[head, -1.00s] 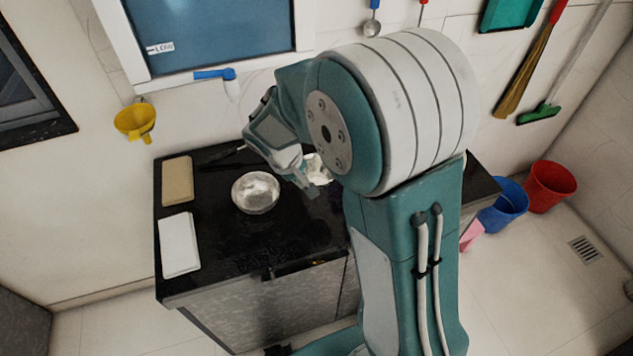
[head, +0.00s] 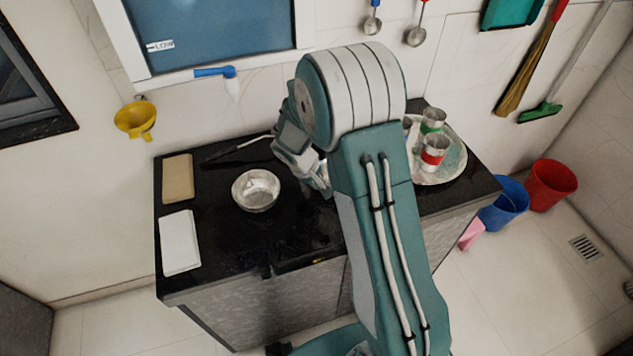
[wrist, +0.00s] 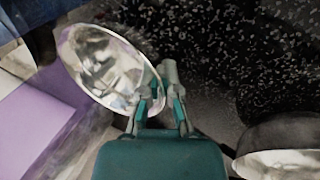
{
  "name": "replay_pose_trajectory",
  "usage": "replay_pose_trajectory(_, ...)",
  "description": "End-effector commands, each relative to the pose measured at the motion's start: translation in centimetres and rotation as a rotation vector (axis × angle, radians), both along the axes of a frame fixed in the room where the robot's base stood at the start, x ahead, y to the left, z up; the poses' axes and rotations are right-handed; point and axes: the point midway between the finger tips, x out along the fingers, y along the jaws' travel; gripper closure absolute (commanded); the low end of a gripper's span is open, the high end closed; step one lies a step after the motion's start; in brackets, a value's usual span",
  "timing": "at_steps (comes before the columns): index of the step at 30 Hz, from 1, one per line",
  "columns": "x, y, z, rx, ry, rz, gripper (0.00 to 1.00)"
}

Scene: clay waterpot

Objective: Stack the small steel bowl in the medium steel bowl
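One steel bowl (head: 256,190), which I take to be the medium one, stands upright on the black counter in the head view. Part of a bowl also shows at the lower right of the wrist view (wrist: 285,165). The small steel bowl (wrist: 100,62) is at my fingertips in the wrist view, tilted, its rim between the two fingers. My gripper (wrist: 160,103) appears shut on that rim. In the head view my gripper is to the right of the standing bowl, and my arm hides most of it and the held bowl.
A tan block (head: 178,180) and a white block (head: 179,243) lie at the counter's left side. The counter (head: 230,250) is clear in front of the standing bowl.

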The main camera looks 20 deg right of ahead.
Motion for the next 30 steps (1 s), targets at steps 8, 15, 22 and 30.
replay_pose_trajectory(8, 0.0, 0.0, -0.1, 0.000, 0.001, 0.000, 0.57)
replay_pose_trajectory(15, 0.0, 0.0, -0.1, 0.000, 0.001, 0.000, 0.57)
replay_pose_trajectory(22, 0.0, 0.3, 0.9, -0.002, -0.001, 0.000, 0.57)
replay_pose_trajectory(30, -0.6, 2.1, 6.0, 0.000, -0.004, 0.000, 0.57)
